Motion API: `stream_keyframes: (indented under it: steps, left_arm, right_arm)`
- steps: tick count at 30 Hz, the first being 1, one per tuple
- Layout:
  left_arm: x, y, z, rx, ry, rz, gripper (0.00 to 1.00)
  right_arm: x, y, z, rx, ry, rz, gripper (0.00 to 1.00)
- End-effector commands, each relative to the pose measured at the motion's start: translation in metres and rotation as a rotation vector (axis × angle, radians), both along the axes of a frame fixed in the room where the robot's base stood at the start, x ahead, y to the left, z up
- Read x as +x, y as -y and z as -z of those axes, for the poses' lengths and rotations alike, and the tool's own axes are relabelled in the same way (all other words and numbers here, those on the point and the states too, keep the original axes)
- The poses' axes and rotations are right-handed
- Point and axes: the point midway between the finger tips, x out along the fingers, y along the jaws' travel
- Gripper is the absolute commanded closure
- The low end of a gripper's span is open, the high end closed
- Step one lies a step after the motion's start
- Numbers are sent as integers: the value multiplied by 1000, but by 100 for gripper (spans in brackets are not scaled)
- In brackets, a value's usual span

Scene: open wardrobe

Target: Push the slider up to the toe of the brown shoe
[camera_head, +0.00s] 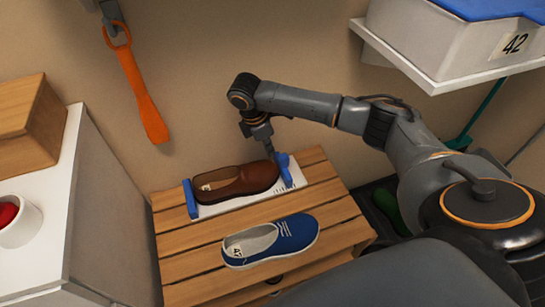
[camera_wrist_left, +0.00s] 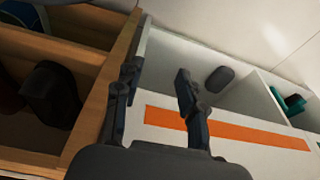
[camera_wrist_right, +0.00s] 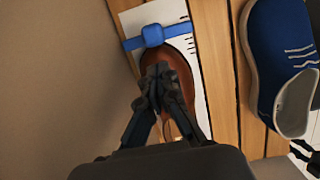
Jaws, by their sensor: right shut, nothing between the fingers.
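The brown shoe (camera_head: 236,181) lies on a white measuring board (camera_head: 225,208) on a slatted wooden stand, toe to the right. The blue slider (camera_head: 284,170) stands at the toe end; in the right wrist view the slider (camera_wrist_right: 153,36) crosses the board right by the toe, and I cannot tell whether they touch. My right gripper (camera_head: 264,146) is shut and empty, above the toe part of the shoe and close to the slider. In its own view the gripper (camera_wrist_right: 159,76) hides part of the shoe (camera_wrist_right: 180,75). My left gripper (camera_wrist_left: 157,78) is open and empty, away from the board.
A blue shoe (camera_head: 270,241) lies on the stand (camera_head: 335,212) in front of the board. An orange shoehorn (camera_head: 140,85) hangs on the wall. A white cabinet (camera_head: 90,215) stands left; a shelf (camera_head: 435,82) with a box marked 42 is at upper right.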

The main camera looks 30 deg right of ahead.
Motion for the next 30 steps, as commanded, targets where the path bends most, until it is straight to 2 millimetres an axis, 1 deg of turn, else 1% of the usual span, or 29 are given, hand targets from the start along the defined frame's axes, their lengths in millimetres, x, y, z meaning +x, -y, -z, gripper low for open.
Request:
stream_keyframes:
  steps: [1, 6, 9, 13, 25, 26, 30]
  left_arm:
    - [3, 0, -6, -1, 8, -1, 60]
    - [8, 0, -30, -1, 19, -3, 60]
    - [9, 0, -39, -1, 22, -4, 60]
    - [9, 0, -46, -1, 24, -4, 60]
    - [9, 0, -46, -1, 23, -4, 60]
    - [8, 0, -44, -1, 22, -4, 60]
    - [4, 0, -19, 1, 4, -2, 60]
  right_arm:
    - [-1, 3, 13, -2, -2, 1, 100]
    - [-2, 9, 38, -2, -1, 0, 100]
    - [-3, 11, 47, -1, 0, 0, 100]
    - [-3, 13, 53, 0, 1, 0, 100]
    - [-3, 13, 52, 0, 0, 0, 100]
    - [-3, 13, 52, 0, 0, 0, 100]
    - [-4, 16, 50, 0, -2, 1, 100]
